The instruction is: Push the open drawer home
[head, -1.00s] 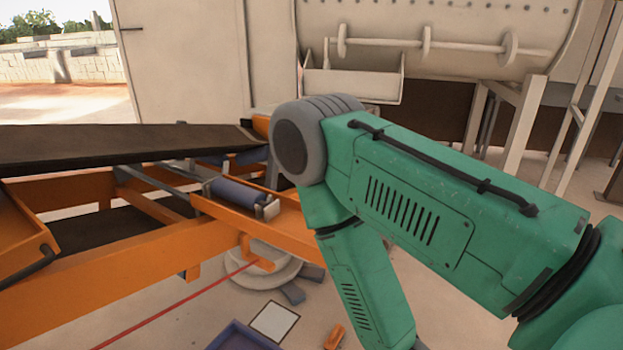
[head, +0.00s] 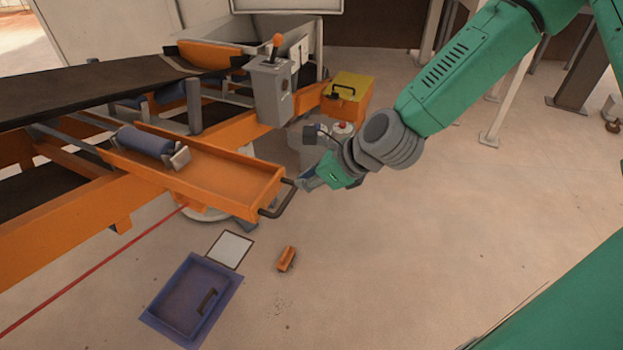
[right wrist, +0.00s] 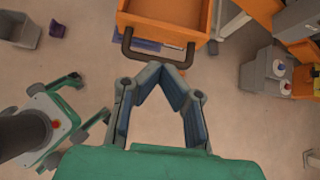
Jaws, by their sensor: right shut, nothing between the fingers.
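The open drawer is a long orange tray (head: 225,180) sticking out of the orange frame, with a dark bar handle (head: 283,200) on its right end. A blue-grey roller (head: 146,142) lies over its far left part. My right gripper (head: 304,184) is just right of the handle, its fingers pointing towards it. In the right wrist view the fingertips (right wrist: 158,72) meet, with nothing between them. The handle (right wrist: 157,57) and the drawer (right wrist: 168,18) are straight ahead of them there. I cannot tell whether the fingertips touch the handle.
A blue tray (head: 185,305) and a small orange item (head: 287,258) lie on the floor below the drawer. A grey control box with a lever (head: 270,90) and a yellow-lidded box (head: 348,95) stand behind. The floor at the right front is clear.

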